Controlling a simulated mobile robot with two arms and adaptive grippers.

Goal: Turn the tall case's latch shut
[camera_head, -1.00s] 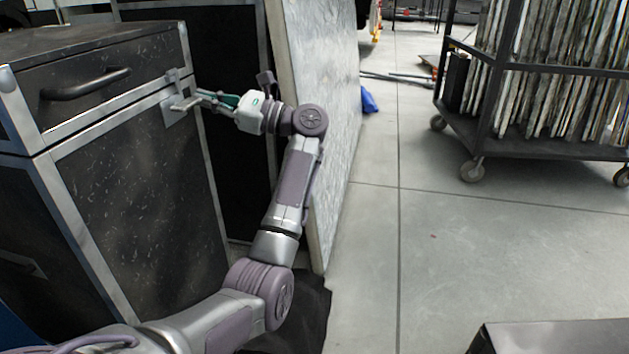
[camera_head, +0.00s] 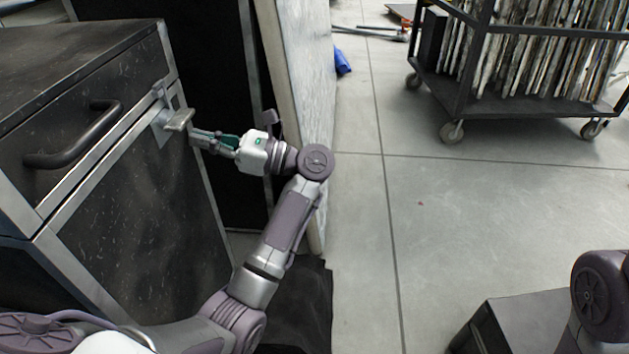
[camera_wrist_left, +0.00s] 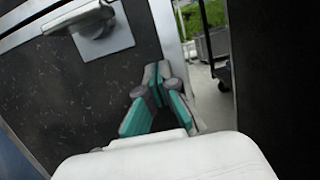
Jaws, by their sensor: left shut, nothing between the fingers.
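The tall case (camera_head: 130,215) is black and speckled with metal edging, and stands at the left of the head view. Its latch (camera_head: 179,120), a metal lever on a square plate, is near the top right corner of the front, below the edging. In the left wrist view the latch (camera_wrist_left: 92,19) is at the upper left, its lever lying roughly crosswise. My left gripper (camera_head: 193,138) is shut and empty, just below and right of the lever. In the wrist view its fingertips (camera_wrist_left: 158,70) look apart from the latch. My right gripper is not in view.
A pale panel (camera_head: 305,110) stands upright right behind my left arm. A wheeled cart with upright boards (camera_head: 540,60) is at the upper right. A dark box (camera_head: 510,320) sits lower right. The floor between is clear.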

